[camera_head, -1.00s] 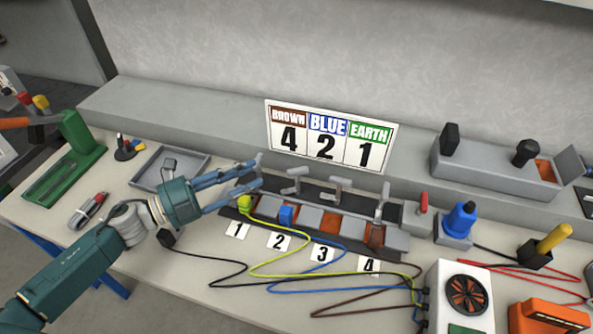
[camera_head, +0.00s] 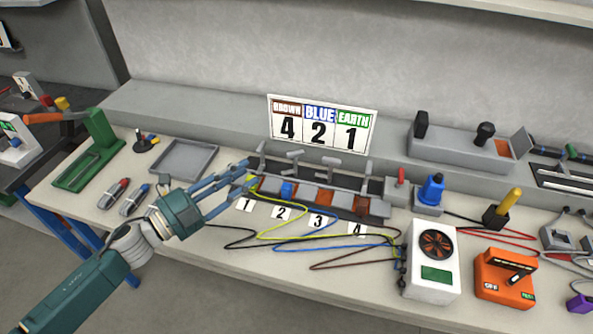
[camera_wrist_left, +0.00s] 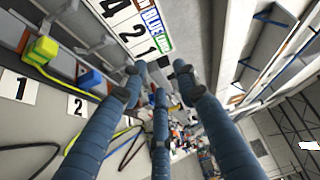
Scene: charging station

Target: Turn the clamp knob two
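The terminal block (camera_head: 378,207) has slots marked 1 to 4, with grey T-shaped clamp knobs behind them. Clamp knob two (camera_head: 295,155) stands behind slot 2, where a blue connector (camera_head: 287,189) sits. A yellow-green connector (camera_head: 252,184) sits in slot 1, partly hidden by my fingers. My left gripper (camera_head: 249,175) is open, its fingers spread at the block's left end beside slot 1. In the left wrist view the three fingers (camera_wrist_left: 160,85) have nothing between them. The blue connector (camera_wrist_left: 90,78) shows left of them there. My right gripper is out of view.
A sign (camera_head: 322,123) reading BROWN 4, BLUE 2, EARTH 1 stands behind the block. Loose wires run in front to a white box (camera_head: 430,262) with a fan. A grey tray (camera_head: 183,160) lies left of the block. An orange box (camera_head: 505,278) stands at right.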

